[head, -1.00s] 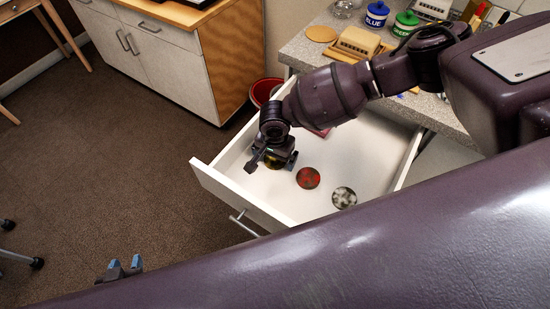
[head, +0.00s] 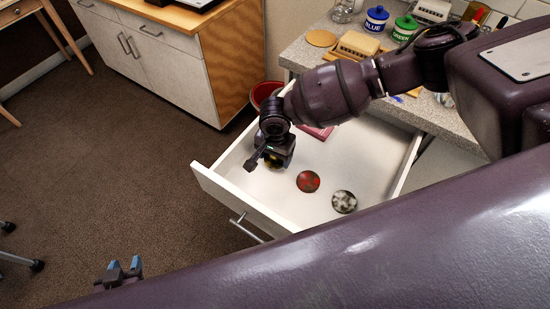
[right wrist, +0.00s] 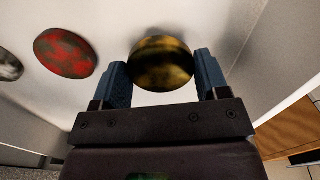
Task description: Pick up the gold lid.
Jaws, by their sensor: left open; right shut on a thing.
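The gold lid (right wrist: 160,63) is a round, mottled gold and black disc between the two blue fingers of my right gripper (right wrist: 165,80) in the right wrist view. The right gripper is shut on it. In the head view my right gripper (head: 271,163) hangs over the left part of the open white drawer (head: 228,196), and mostly hides the lid. My left gripper (head: 122,268) is open and empty at the lower left, over the floor and away from the drawer.
A red lid (head: 308,181) and a silver-black lid (head: 344,201) lie on the drawer floor. A pink item (head: 318,132) lies behind my right arm. The counter (head: 310,50) holds a blue jar (head: 376,19) and a green jar (head: 404,27).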

